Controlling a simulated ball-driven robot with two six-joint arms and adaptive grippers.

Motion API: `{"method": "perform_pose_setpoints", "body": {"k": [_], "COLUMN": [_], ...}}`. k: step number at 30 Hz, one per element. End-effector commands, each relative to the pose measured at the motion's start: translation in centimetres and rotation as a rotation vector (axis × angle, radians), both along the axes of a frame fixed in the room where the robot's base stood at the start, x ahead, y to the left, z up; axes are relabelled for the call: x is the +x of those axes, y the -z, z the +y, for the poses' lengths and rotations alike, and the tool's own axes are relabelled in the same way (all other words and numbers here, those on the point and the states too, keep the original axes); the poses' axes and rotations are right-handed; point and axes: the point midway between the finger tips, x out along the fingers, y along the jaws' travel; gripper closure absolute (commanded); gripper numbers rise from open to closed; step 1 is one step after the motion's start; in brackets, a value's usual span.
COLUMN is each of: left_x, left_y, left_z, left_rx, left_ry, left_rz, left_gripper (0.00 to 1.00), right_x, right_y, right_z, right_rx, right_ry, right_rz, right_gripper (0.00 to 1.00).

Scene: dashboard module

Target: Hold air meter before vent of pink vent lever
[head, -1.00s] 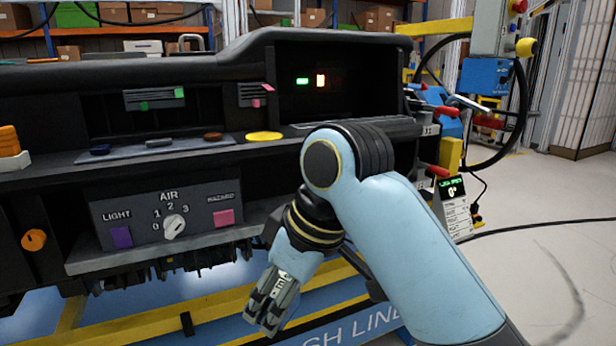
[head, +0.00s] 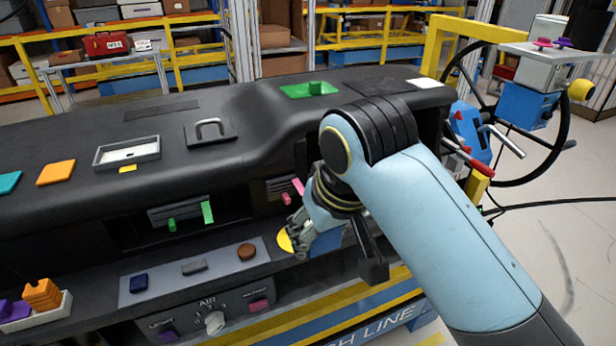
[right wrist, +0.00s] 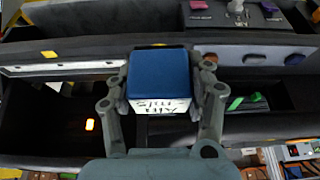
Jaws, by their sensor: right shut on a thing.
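My right gripper (head: 300,238) is in front of the dashboard's right vent in the head view. Part of the blue meter (head: 328,240) shows beside the fingers in the head view. The pink vent lever (head: 298,186) sits on the right vent (head: 280,192), just above and behind the fingers. In the right wrist view the meter hides that vent. The gap between meter and vent cannot be judged. My left gripper is out of view.
A second vent has a green lever (head: 208,212), further left. A knob panel (head: 214,321) is below. A steering wheel (head: 560,150) stands at the right.

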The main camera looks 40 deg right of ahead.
Motion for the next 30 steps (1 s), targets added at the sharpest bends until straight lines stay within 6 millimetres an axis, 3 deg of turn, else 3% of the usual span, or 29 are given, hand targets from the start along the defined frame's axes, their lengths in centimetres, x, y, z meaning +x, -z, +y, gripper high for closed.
{"method": "perform_pose_setpoints", "body": {"k": [2, 16, 30], "left_x": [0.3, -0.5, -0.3], "left_y": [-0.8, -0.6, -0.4], "left_z": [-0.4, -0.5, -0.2], "left_rx": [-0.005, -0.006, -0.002], "left_ry": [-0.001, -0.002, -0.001], "left_rz": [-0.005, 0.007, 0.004], "left_gripper": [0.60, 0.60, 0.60], "right_x": [-0.1, -0.3, 3.4], "right_y": [-0.7, -0.5, 2.0], "right_z": [-0.1, -0.1, -1.0], "right_rx": [-0.001, -0.002, -0.003], "right_ry": [0.013, 0.017, 0.015], "right_rz": [0.000, -0.003, -0.002], "right_gripper": [0.85, 0.85, 0.85]}}
